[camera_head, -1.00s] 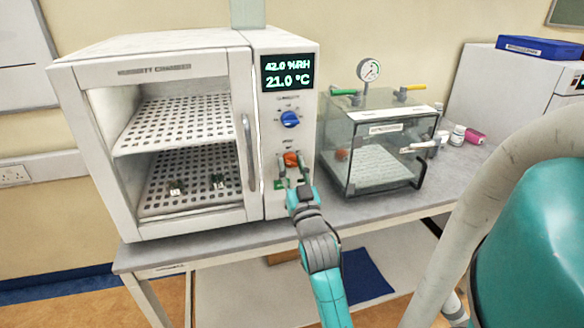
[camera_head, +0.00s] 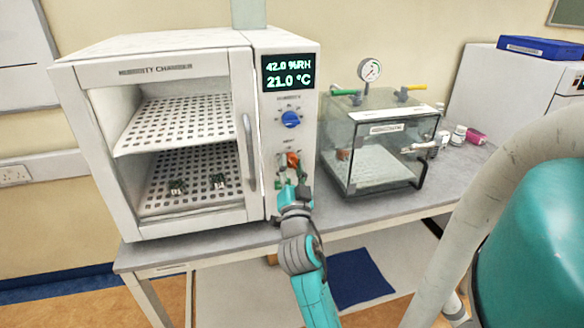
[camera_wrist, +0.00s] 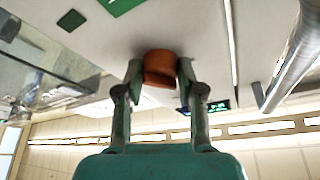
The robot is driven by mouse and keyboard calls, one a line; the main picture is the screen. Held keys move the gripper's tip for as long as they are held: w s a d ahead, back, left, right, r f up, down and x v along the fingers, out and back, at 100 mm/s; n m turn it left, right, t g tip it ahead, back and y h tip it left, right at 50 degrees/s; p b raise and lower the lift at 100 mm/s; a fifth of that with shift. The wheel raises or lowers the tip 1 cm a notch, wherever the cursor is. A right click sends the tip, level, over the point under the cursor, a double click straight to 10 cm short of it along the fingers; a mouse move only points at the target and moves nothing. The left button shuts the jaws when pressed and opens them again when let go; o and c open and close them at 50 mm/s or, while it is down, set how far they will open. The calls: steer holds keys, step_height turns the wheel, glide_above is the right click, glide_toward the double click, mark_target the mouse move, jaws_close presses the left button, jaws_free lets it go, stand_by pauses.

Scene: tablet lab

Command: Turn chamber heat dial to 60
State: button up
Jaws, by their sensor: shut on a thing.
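The humidity chamber (camera_head: 184,62) stands on the bench with its display (camera_head: 288,72) reading 42.0 %RH and 21.0 °C. The orange-red heat dial (camera_head: 293,160) is on the lower part of its control panel, below the blue humidity dial (camera_head: 291,120). My gripper (camera_head: 291,172) is at the panel, shut on the heat dial. In the wrist view the orange dial (camera_wrist: 160,68) sits between the two fingers, which touch its sides. The dial's scale marks are too small or covered to read.
The chamber's door handle (camera_head: 249,152) stands just left of the panel. A clear box with a gauge (camera_head: 385,150) stands close on the right. Two small dark items lie on the chamber's lower shelf (camera_head: 160,205).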

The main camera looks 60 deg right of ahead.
steer(key=m+g, duration=0.1)
steer(key=m, duration=0.2)
steer(key=m+g, duration=0.1)
steer(key=m, duration=0.2)
steer(key=shift+w+a+r+g, duration=0.1)
steer(key=shift+w+r+g, duration=0.05)
steer(key=shift+g, duration=0.25)
steer(key=m+g, duration=0.1)
steer(key=m, duration=0.4)
steer(key=shift+r+g+y, duration=0.15)
steer(key=shift+g+y, duration=0.15)
steer(key=shift+g, duration=0.1)
steer(key=m, duration=0.2)
steer(key=m+g+y, duration=0.1)
steer(key=m, duration=0.1)
steer(key=shift+r+m+y, duration=0.15)
steer(key=shift+m+y, duration=0.15)
steer(key=m+y, duration=0.2)
steer(key=m, duration=0.1)
steer(key=shift+r+m, duration=0.1)
steer(key=shift+m, duration=0.3)
steer(key=o, duration=1.1)
steer(key=shift+o, duration=0.2)
